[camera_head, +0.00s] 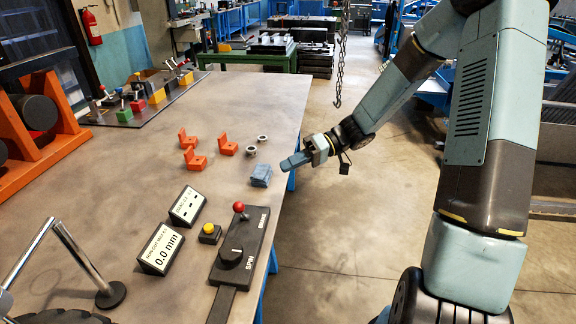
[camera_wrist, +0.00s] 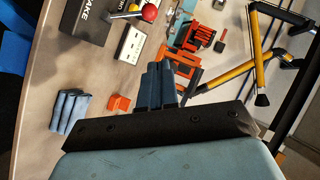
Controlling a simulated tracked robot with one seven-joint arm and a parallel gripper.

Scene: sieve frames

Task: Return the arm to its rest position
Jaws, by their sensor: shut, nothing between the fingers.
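My arm reaches in from the right side of the head view. My gripper (camera_head: 288,163) is at the right edge of the table, with its blue-grey fingers pointing left over the edge. The fingers are shut together with nothing between them. In the wrist view the gripper fingers (camera_wrist: 158,72) stand close together at the middle. A small stack of blue-grey pieces (camera_head: 261,175) lies on the table just below and left of the fingertips. It also shows at the left of the wrist view (camera_wrist: 70,110), apart from the fingers.
Several orange brackets (camera_head: 195,160) and grey rings (camera_head: 251,151) lie on the table (camera_head: 150,190). A black control box with a red-knobbed lever (camera_head: 236,255), a yellow button (camera_head: 209,233) and a display (camera_head: 160,249) stand nearer. A chain (camera_head: 341,70) hangs behind my gripper. Open floor (camera_head: 345,240) lies right of the table.

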